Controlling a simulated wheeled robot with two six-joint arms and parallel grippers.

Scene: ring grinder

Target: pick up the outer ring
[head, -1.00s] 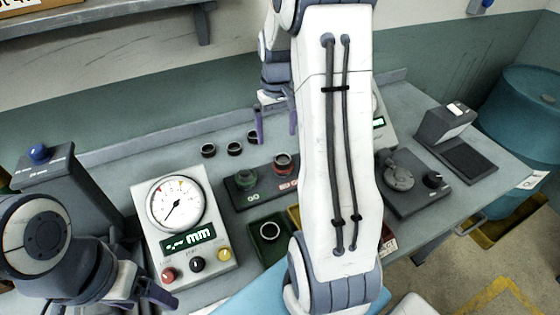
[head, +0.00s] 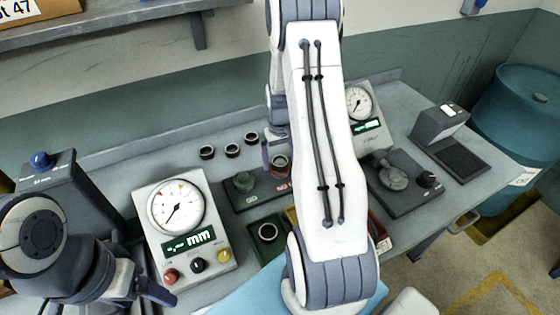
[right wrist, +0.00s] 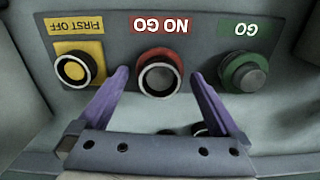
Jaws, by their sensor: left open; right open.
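Several dark rings are in view, and I cannot tell which is the outer ring. Three stand at the back of the bench: a left ring (head: 207,152), a middle ring (head: 232,151) and a right ring (head: 251,138). Another ring (head: 268,231) lies in the green tray. In the right wrist view, a ring-like rim surrounds the red NO GO post (right wrist: 159,76) and a ring sits at the yellow FIRST OFF place (right wrist: 73,70). My right gripper (right wrist: 160,76) is open and empty, its purple fingers either side of the NO GO post. My left gripper (head: 155,290) is open, low at left.
The gauge block's green GO post (right wrist: 245,73) stands beside NO GO. A dial gauge box (head: 186,222) stands between my arms. A second gauge (head: 360,110) and a dark device (head: 402,180) are on the right. My right arm hides the bench's middle.

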